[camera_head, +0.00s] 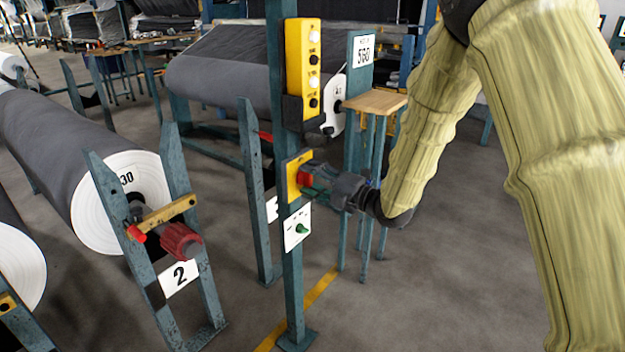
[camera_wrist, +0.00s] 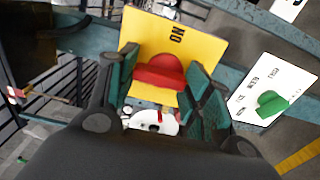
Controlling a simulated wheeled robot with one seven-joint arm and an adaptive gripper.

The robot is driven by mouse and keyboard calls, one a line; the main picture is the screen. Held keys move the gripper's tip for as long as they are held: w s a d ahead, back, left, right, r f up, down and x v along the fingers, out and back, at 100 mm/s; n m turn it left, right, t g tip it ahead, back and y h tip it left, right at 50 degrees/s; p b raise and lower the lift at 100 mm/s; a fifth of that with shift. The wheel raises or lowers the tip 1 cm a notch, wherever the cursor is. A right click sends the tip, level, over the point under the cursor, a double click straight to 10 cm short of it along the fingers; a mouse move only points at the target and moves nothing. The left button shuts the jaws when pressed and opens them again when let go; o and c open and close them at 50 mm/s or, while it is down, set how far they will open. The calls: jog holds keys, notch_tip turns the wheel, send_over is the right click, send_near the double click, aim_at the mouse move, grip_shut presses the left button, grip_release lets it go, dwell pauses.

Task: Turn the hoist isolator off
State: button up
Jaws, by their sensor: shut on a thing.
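The hoist isolator is a red knob (camera_head: 304,179) on a yellow plate (camera_head: 293,166), fixed to a teal post. In the wrist view the red knob (camera_wrist: 160,73) sits low on the yellow plate (camera_wrist: 150,30), below black lettering that appears to read ON, turned sideways. My gripper (camera_head: 312,180) reaches the knob from the right. In the wrist view its green-padded fingers (camera_wrist: 163,82) stand on either side of the red knob, shut on it.
Just below is a white plate with a green knob (camera_head: 302,229); it is right of my fingers in the wrist view (camera_wrist: 270,103). A yellow button box (camera_head: 303,60) hangs above on the post. A wooden-topped stand (camera_head: 375,101) is close behind my gripper.

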jog(key=o, duration=1)
jog(key=shift+d, duration=0.1)
jog(key=v, duration=1.2)
